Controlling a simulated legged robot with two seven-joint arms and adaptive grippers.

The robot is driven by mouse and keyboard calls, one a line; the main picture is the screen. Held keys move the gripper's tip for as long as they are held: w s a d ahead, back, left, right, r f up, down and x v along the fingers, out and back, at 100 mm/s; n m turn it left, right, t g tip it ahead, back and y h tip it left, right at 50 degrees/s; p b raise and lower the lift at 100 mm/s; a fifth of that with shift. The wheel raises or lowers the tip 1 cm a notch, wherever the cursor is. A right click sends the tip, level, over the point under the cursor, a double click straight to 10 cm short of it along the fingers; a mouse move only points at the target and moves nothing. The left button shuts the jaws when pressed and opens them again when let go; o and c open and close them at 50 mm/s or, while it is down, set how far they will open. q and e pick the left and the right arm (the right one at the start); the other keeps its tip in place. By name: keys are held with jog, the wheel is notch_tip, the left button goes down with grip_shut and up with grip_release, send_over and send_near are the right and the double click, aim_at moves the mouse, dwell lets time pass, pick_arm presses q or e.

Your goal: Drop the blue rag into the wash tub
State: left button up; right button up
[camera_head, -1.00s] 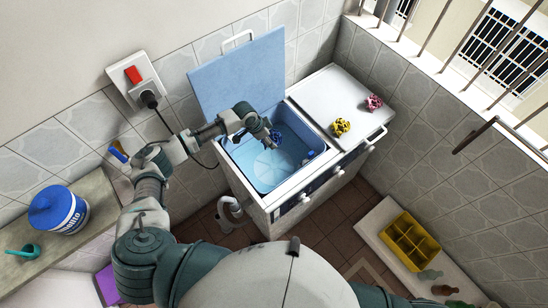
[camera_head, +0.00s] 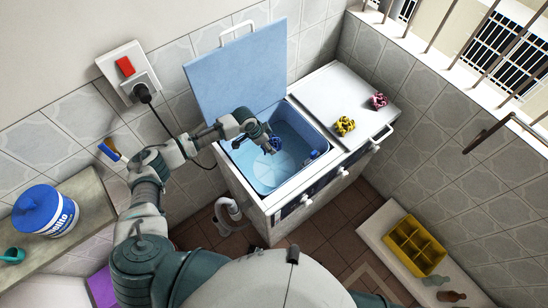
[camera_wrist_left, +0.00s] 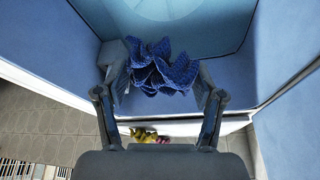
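The blue rag (camera_head: 276,143) is a crumpled dark blue cloth inside the outline of the wash tub (camera_head: 268,177). The tub is a light blue basin with its blue lid (camera_head: 238,72) raised. My left gripper (camera_head: 270,147) is over the tub opening with the rag at its tips. In the left wrist view the rag (camera_wrist_left: 162,68) sits bunched between the two fingers of my left gripper (camera_wrist_left: 162,82), touching both. The tub's blue wall (camera_wrist_left: 285,65) and pale round floor lie beyond it. My right gripper is not in view.
A yellow rag (camera_head: 345,126) and a pink rag (camera_head: 379,100) lie on the white top right of the tub. A yellow divided crate (camera_head: 415,245) stands on a low ledge at right. A blue-and-white bucket (camera_head: 45,212) stands on the left counter.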

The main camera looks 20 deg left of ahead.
pick_arm(q)
jog(key=o, duration=0.4)
jog(key=shift+a, duration=0.15)
jog(key=shift+c, duration=0.2)
jog(key=shift+a, duration=0.1)
jog(key=shift+d, duration=0.25)
jog(key=shift+r, duration=0.25)
jog(key=v, duration=1.1)
jog(key=shift+a, duration=0.15)
jog(key=shift+s+a, duration=0.1)
